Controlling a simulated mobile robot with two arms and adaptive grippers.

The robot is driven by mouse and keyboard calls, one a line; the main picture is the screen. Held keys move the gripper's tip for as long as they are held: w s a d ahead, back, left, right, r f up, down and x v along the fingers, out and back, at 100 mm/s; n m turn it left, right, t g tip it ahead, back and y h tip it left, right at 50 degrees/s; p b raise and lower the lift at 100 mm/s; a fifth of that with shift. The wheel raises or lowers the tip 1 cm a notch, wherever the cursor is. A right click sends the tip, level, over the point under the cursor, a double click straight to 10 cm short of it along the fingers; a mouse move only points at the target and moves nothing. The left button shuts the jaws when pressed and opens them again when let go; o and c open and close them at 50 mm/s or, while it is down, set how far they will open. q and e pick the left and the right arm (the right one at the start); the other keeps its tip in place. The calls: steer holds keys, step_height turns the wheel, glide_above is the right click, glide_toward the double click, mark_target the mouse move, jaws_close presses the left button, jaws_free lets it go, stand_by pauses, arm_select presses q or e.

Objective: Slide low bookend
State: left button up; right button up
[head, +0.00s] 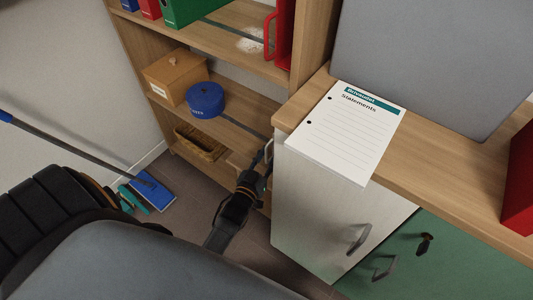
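A pale grey loop (268,150), apparently the handle of the low bookend, shows at the right end of the lower shelf, against the white cabinet's edge. The rest of that bookend is hidden behind the cabinet and my gripper. My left gripper (262,172) is dark and small in the picture, at the lower shelf's front right, just below the loop. I cannot tell whether it touches the loop or whether its fingers are open or shut. A red bookend (285,38) with a red loop stands on the upper shelf. My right gripper is not in view.
The lower shelf (243,115) holds a wooden box (176,75) and a blue tin (205,99), with a basket (200,142) below. The white cabinet (310,215) stands close right of my gripper. A blue mop head (153,190) lies on the floor left.

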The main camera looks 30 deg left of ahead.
arm_select(q)
steer(key=shift+a+r, duration=0.1)
steer(key=shift+r, duration=0.05)
steer(key=s+d, duration=0.1)
steer(key=s, duration=1)
steer(key=shift+s+d, duration=0.25)
steer(key=shift+s, duration=0.15)
